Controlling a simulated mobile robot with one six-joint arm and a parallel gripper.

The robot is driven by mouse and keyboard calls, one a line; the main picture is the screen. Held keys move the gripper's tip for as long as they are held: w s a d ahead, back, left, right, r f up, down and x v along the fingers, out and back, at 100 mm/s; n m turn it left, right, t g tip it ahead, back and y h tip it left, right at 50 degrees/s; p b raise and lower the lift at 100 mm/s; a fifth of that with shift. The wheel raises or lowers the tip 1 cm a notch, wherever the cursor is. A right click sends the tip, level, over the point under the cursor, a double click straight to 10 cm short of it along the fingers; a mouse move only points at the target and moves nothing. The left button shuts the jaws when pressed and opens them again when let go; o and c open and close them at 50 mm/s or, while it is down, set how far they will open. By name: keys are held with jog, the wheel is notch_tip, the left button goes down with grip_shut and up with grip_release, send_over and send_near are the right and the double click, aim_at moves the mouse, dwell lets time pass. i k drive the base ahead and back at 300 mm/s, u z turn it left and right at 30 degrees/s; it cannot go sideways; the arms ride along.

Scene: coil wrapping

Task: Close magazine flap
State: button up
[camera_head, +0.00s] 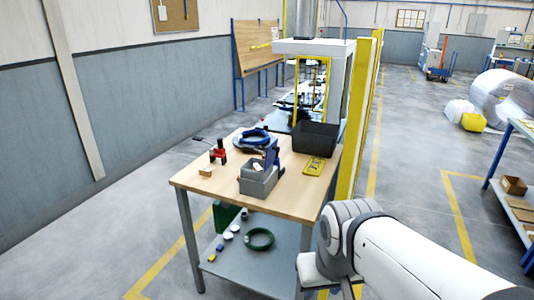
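A grey box (258,180) stands on the wooden table (216,176), towards its front right. A dark blue upright piece (271,155) rises at the back right of the box and looks like a raised flap. A small light item shows at the top of the box. It is too small to tell whether this box is the magazine or how the flap is hinged. My white arm reaches in from the lower right, in front of the table's right side. Its fingers do not show, and my gripper is not in view.
On the table are a blue coil (250,139), a red and black tool (218,152), a small wooden block (205,172), a black bin (315,139) and a yellow item (313,168). A yellow post (354,120) stands at the table's right.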

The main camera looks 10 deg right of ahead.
aim_at(271, 150)
jog(key=u, duration=0.05)
jog(key=i, duration=1)
jog(key=z, duration=0.05)
